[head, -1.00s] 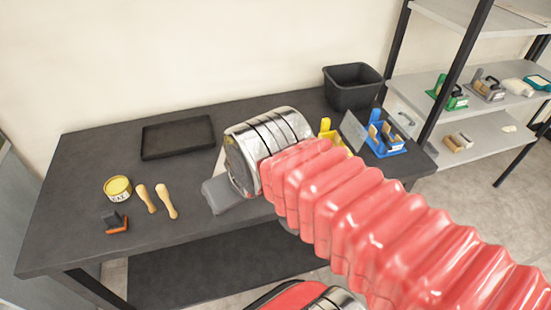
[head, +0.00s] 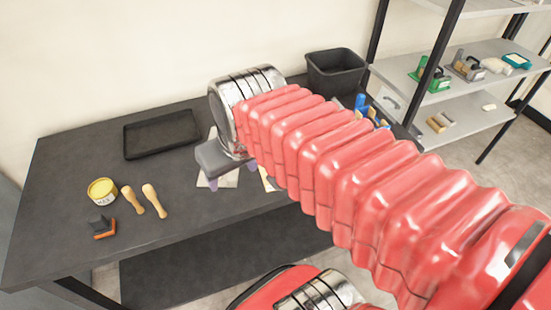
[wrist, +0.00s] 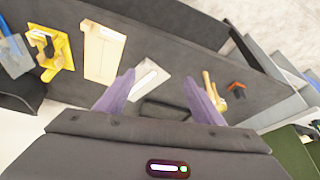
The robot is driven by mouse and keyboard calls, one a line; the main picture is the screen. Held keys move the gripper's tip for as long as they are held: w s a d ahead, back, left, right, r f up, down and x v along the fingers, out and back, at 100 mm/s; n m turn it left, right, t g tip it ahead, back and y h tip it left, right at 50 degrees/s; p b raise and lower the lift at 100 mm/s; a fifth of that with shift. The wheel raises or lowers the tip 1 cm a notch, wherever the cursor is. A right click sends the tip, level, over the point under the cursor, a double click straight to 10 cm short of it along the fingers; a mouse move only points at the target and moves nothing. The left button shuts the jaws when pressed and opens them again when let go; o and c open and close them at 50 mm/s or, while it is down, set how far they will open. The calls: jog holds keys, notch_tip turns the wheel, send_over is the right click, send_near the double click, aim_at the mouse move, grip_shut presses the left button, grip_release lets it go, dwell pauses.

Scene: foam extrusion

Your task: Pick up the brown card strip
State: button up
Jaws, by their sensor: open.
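I cannot make out a brown card strip for certain. A pale tan flat piece (wrist: 103,52) lies on the table in the wrist view, left of my gripper. A white sheet (wrist: 148,80) with a small tan patch lies between and beyond my fingers. My gripper (wrist: 160,78) has two purple fingers spread apart with nothing held between them. In the head view my gripper (head: 222,180) is over the table, fingers pointing down, above pale sheets. My red arm hides much of the table's right part, including most of the blue holder (head: 360,103).
A black tray (head: 162,134), a yellow tin (head: 102,191), two wooden-handled tools (head: 143,201) and an orange-black tool (head: 103,228) are on the table's left. A black bin (head: 345,72) stands at the back right. A yellow holder (wrist: 55,52) shows in the wrist view. Shelves (head: 455,115) stand right.

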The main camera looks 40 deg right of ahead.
jog(key=o, duration=0.7)
jog(key=w+d+g, duration=0.1)
jog(key=d, duration=0.2)
jog(key=w+d+f+m+g, duration=0.1)
jog(key=d, duration=0.2)
jog(key=w+d+f+m, duration=0.1)
jog(key=d, duration=0.1)
jog(key=shift+w+d+f+g, duration=0.1)
jog(key=shift+w+d+g, duration=0.1)
jog(key=shift+d+g, duration=0.2)
jog(key=shift+o, duration=1.1)
jog(key=d+f+m+g, duration=0.1)
jog(key=d+f, duration=0.2)
jog(key=d, duration=0.5)
jog(key=shift+w+d+f+m+g, duration=0.3)
jog(key=shift+w+d+g, duration=0.05)
jog(key=shift+w+g, duration=0.1)
jog(key=shift+f, duration=0.15)
notch_tip(320, 180, down, 8)
jog(key=shift+f, duration=0.15)
notch_tip(320, 180, down, 4)
jog(key=shift+s+f, duration=0.1)
jog(key=shift+f, duration=0.5)
